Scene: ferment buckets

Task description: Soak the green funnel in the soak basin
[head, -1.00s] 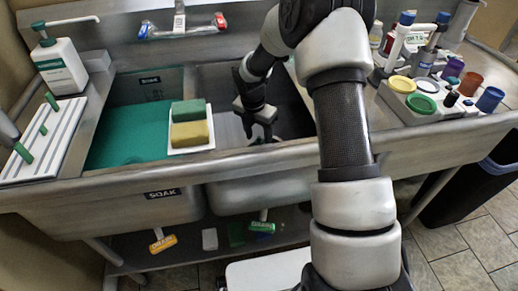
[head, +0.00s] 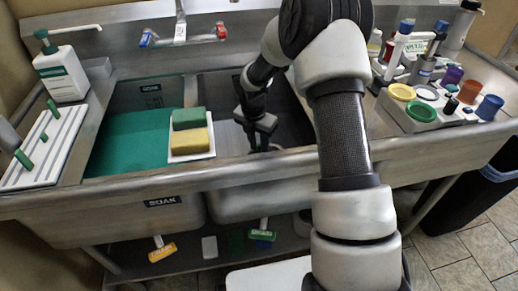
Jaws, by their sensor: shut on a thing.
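The soak basin (head: 125,150) is the left sink bowl, with teal liquid in it and SOAK labels on its wall and front. My gripper (head: 264,146) is low in the right bowl (head: 222,88), to the right of the sponge tray. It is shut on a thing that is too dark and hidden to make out. A green round cup- or funnel-like piece (head: 421,109) stands on the grey rack at the right; I cannot tell whether it is the green funnel.
A white tray (head: 203,158) with a green sponge (head: 188,118) and a yellow sponge (head: 189,141) sits between the bowls. A soap bottle (head: 61,72) and white peg rack (head: 42,150) stand left. The faucet (head: 180,30) is behind. The grey rack (head: 392,108) crowds the right counter.

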